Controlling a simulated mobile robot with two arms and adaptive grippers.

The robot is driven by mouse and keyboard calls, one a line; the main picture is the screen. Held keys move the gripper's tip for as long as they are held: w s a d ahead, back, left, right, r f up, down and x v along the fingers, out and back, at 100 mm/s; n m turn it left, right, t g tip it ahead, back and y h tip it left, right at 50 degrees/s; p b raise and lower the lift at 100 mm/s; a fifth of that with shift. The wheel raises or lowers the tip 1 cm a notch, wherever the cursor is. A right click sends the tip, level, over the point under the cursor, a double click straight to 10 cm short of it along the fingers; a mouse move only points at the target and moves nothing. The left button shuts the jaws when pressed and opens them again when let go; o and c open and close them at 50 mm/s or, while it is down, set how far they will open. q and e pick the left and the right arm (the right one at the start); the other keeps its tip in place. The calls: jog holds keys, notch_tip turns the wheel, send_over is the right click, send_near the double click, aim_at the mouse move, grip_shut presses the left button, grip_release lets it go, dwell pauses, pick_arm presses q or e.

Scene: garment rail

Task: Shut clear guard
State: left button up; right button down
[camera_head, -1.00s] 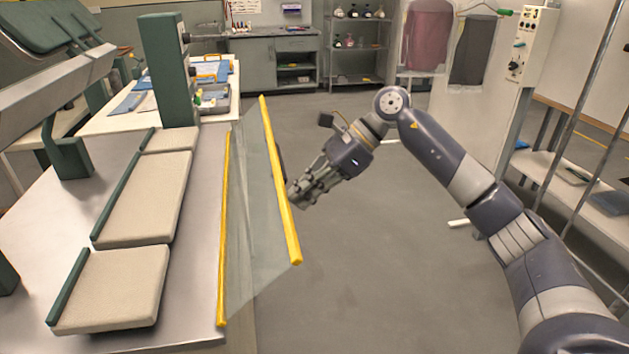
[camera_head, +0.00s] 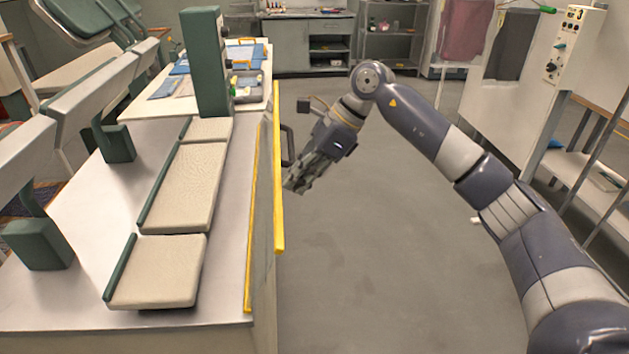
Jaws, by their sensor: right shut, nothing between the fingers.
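The clear guard (camera_head: 265,180) is a see-through panel along the right edge of the press table. It has one yellow strip (camera_head: 252,225) at the table edge and another yellow strip (camera_head: 278,170) along its outer edge. It stands steeply, so I see it nearly edge-on. A dark handle (camera_head: 289,146) sticks out from its outer side. My right gripper (camera_head: 294,187) is shut and empty, just right of the outer strip and a little below the handle in the picture. I cannot tell whether it touches the panel. My left gripper is not in view.
Beige pads (camera_head: 184,187) lie on the press table (camera_head: 85,225), with a green post (camera_head: 207,62) behind them. A table with blue folders (camera_head: 190,67) stands beyond. A rack with a control box (camera_head: 575,45) is at right. The grey floor (camera_head: 400,270) between is clear.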

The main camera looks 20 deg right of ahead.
jog(key=w+a+r+h+p, duration=0.1)
jog(key=w+a+r+p, duration=0.1)
jog(key=a, duration=0.7)
jog(key=shift+w+a+r+g+h+p, duration=0.3)
jog(key=shift+a+r+p, duration=0.05)
jog(key=shift+p, duration=0.05)
jog(key=shift+a+r, duration=0.1)
